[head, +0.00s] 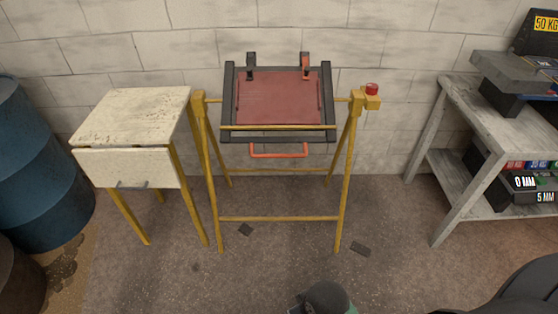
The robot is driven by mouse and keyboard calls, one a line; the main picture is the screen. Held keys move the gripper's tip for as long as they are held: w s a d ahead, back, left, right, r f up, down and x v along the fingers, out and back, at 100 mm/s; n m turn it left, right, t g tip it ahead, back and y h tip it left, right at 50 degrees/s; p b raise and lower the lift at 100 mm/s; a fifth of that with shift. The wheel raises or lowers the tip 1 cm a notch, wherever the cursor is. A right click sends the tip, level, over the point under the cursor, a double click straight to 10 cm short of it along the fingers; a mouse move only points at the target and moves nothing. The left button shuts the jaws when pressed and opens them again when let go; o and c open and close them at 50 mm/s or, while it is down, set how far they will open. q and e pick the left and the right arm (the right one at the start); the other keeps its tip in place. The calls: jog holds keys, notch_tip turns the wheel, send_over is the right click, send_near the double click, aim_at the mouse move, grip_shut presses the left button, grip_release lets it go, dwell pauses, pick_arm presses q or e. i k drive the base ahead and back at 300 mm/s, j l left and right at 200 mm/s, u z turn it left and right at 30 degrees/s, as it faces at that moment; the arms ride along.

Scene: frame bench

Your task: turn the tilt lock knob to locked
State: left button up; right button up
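The tilt lock knob (372,88) is a small red knob on a yellow block at the right upper end of the yellow stand (345,170). Its turn position is too small to tell. The stand carries a tilted dark frame (229,95) with a red panel (278,98) inside. Two clamps (250,66) sit on its top edge, the right one (305,66) with red on it. A red-orange handle (278,155) hangs at the frame's lower edge. Neither of my grippers' fingers shows; only parts of my body appear at the bottom edge.
A grey shelf bench (450,135) with boxes and a scale-like device (515,75) stands right.

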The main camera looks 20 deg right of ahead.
aim_at(371, 89)
jog(key=l+z, duration=0.15)
jog(key=l, duration=0.35)
jog(key=l+z, duration=0.15)
jog(key=l, duration=0.35)
jog(key=l+z, duration=0.1)
jog(key=l, duration=0.35)
jog(key=i+l+z, duration=0.15)
jog(key=l, duration=0.35)
jog(key=l+z, duration=0.15)
jog(key=l, duration=0.35)
jog(key=i+l+z, duration=0.15)
jog(key=l, duration=0.3)
jog(key=i+l+z, duration=0.15)
jog(key=l, duration=0.3)
